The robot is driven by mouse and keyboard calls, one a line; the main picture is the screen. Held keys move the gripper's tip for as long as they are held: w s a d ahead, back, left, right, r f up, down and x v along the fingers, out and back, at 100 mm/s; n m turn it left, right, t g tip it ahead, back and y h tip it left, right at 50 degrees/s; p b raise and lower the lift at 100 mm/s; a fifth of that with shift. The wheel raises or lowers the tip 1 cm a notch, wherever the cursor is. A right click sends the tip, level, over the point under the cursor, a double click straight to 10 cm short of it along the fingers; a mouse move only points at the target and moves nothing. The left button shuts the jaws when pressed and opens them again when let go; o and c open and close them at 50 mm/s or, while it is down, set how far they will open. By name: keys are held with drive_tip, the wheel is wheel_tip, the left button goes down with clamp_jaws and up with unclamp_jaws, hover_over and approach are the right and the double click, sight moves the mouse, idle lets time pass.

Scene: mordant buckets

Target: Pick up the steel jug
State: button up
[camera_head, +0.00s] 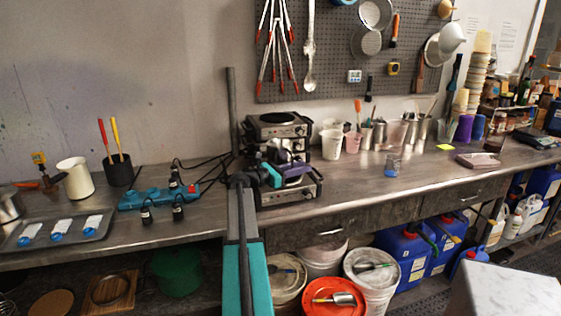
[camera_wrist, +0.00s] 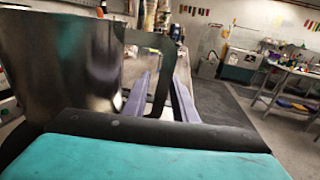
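A steel jug (camera_wrist: 60,75) fills the left of the wrist view, very close, with its shiny wall reflecting teal. Its dark looped handle (camera_wrist: 165,75) stands out to the right. My gripper (camera_wrist: 162,80) has its two purple fingers apart, with the handle's outer bar appearing between them; contact is not clear. In the head view my gripper (camera_head: 301,169) is over the bench in front of the stacked hotplates (camera_head: 288,192). I cannot clearly make out the jug there; my wrist and the hotplates crowd that spot.
A teal power strip (camera_head: 145,198), a white jug (camera_head: 76,178) and a tray (camera_head: 95,228) are on the bench at left. Cups (camera_head: 331,143) and a small beaker (camera_head: 393,166) stand to the right. Buckets (camera_head: 376,290) are below.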

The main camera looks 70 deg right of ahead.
idle(0.3)
clamp_jaws()
drive_tip(key=shift+r, duration=0.1)
idle(1.2)
